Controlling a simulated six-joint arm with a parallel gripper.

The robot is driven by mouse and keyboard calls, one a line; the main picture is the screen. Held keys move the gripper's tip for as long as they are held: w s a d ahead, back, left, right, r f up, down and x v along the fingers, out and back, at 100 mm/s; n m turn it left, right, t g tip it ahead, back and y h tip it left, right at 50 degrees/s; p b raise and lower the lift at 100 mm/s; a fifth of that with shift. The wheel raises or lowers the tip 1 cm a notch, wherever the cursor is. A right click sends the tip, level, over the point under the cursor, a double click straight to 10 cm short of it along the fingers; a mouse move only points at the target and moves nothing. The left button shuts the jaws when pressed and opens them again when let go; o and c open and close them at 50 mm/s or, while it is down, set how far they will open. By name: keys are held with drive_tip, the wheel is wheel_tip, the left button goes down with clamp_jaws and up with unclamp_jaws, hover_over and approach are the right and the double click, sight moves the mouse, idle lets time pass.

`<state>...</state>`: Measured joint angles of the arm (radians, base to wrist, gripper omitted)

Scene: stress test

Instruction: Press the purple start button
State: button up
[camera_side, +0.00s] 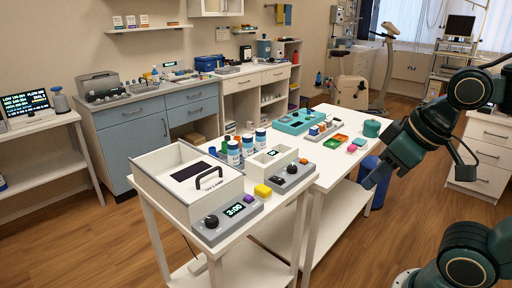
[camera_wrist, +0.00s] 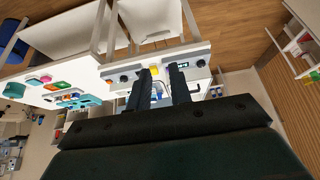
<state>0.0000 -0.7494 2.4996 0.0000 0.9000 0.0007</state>
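The purple start button (camera_side: 248,198) is a small spot at the right end of a grey control panel (camera_side: 226,226). Left of it on the panel are a lit display (camera_side: 235,210) reading 3:00 and a black knob (camera_side: 211,221). In the wrist view the display (camera_wrist: 183,65) and knob (camera_wrist: 200,63) show beyond my fingers; I cannot make out the button there, and a finger may cover it. My gripper (camera_wrist: 162,75) has its two dark fingers apart with nothing between them. In the side view my gripper (camera_side: 369,187) hangs right of the tables, well away from the panel.
A white box with a black handle (camera_side: 209,178) stands behind the panel. A yellow block (camera_side: 263,191) and a second grey device with knobs (camera_side: 291,178) sit right of it. Several bottles (camera_side: 234,153) stand behind. Open air lies between my gripper and the panel.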

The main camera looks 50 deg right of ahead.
drive_tip(key=c, duration=0.3)
drive_tip(key=shift+w+r+m, duration=0.35)
drive_tip(key=shift+w+m, duration=0.05)
drive_tip(key=shift+w, duration=0.35)
clamp_jaws()
drive_tip(key=m+g+h, duration=0.1)
drive_tip(key=m+g, duration=0.4)
drive_tip(key=m, duration=1.1)
hover_over(248, 197)
wheel_tip(248, 197, down, 11)
drive_tip(key=shift+a+f+m+g, duration=0.3)
drive_tip(key=shift+a+f, duration=0.15)
drive_tip(key=shift+f, duration=0.2)
drive_tip(key=shift+f, duration=0.1)
drive_tip(key=shift+d+f, duration=0.2)
drive_tip(key=shift+f, duration=1.5)
drive_tip(key=shift+d+f, duration=0.15)
drive_tip(key=shift+f, duration=1.5)
